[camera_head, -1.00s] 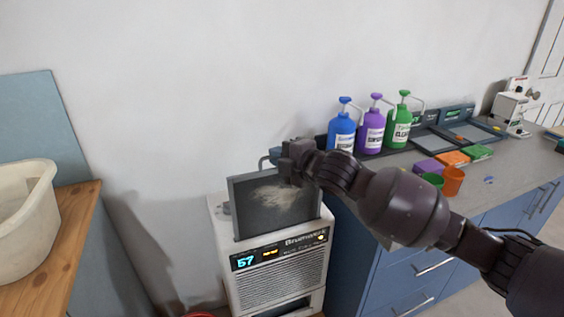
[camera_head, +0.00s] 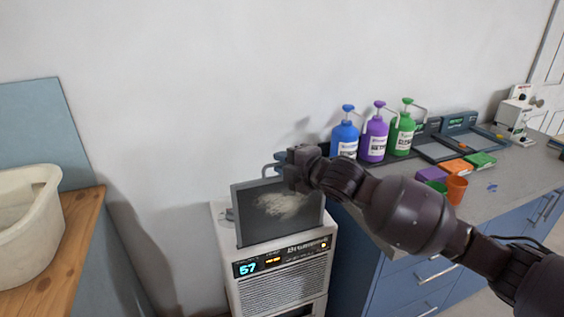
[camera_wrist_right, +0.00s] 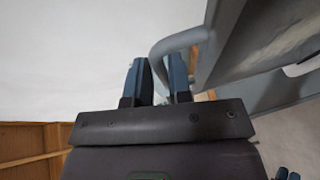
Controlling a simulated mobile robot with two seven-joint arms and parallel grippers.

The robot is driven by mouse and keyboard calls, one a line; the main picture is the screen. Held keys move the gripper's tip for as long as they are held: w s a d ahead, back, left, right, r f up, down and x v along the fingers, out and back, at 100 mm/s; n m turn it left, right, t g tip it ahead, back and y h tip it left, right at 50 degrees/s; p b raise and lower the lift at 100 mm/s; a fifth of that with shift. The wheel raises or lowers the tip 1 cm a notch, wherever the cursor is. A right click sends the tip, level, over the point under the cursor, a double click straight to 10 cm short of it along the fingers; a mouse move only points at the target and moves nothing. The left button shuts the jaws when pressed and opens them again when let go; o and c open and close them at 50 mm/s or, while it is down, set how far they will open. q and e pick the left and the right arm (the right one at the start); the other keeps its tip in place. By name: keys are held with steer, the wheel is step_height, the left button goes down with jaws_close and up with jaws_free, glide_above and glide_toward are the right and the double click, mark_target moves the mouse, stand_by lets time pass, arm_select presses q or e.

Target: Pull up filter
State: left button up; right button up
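The filter (camera_head: 250,228) is a dark framed panel with pale dust on its front. It stands upright, raised well above the top of the white-grey machine (camera_head: 282,285), with its lower edge at the slot. A grey-blue loop handle (camera_head: 268,168) sits along its top edge. My right gripper (camera_head: 284,160) is at this handle, over the filter's upper right. In the right wrist view the two blue fingers (camera_wrist_right: 158,72) stand close on both sides of the handle bar (camera_wrist_right: 178,42), which runs between them. The fingertips are partly hidden in the head view. My left gripper is out of view.
A blue cabinet with a grey counter (camera_head: 385,205) stands right of the machine, holding several pump bottles (camera_head: 375,138) and coloured boxes (camera_head: 456,166). A wooden table (camera_head: 75,225) with a cream tub (camera_head: 25,225) is at left. The wall space above the filter is clear.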

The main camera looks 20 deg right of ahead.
steer(key=p+v, duration=0.1)
steer(key=v, duration=0.9)
steer(key=shift+s, duration=0.2)
steer(key=shift+r, duration=0.1)
steer(key=shift+m, duration=0.3)
